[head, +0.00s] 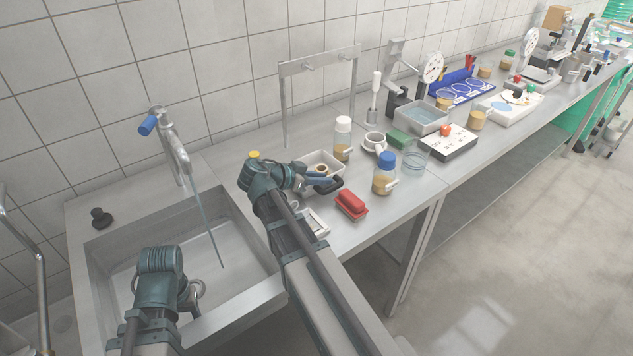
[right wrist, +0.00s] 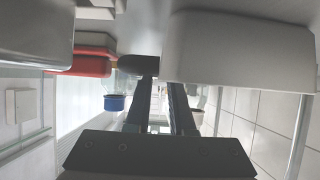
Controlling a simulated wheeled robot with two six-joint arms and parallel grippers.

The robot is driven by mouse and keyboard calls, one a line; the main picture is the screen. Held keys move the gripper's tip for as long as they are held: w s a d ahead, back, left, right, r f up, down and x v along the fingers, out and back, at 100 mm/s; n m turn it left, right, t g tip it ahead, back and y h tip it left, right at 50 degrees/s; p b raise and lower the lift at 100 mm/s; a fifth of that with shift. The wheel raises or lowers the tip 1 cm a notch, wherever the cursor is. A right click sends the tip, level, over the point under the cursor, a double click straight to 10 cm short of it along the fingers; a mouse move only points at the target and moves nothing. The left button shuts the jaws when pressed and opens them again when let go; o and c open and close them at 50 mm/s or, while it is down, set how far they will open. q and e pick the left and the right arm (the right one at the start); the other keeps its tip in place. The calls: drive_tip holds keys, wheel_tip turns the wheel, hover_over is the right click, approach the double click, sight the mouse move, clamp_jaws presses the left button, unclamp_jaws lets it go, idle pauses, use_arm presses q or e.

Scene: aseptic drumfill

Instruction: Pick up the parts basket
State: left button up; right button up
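The parts basket appears to be the small grey metal tray (head: 322,160) with a brown-and-white ring part in it, on the bench right of the sink. My right gripper (head: 333,185) is low at its front side and hides part of it. In the right wrist view, a grey box wall, probably the basket (right wrist: 240,55), fills the upper right. The right gripper's two dark fingers (right wrist: 160,88) stand a little apart, with a gap between them. A dark piece lies across their tips; I cannot tell whether they touch it. My left gripper (head: 188,292) is over the sink, its fingers unclear.
A red block (head: 351,204), a blue-capped jar (head: 384,175) and a white-capped bottle (head: 343,140) stand close by. A metal frame (head: 284,105) rises behind the basket. The sink (head: 120,265) with running water is at left. Several instruments crowd the bench farther right.

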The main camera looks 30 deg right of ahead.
drive_tip(key=shift+r, duration=0.1)
drive_tip(key=shift+c, duration=0.4)
clamp_jaws()
idle(0.8)
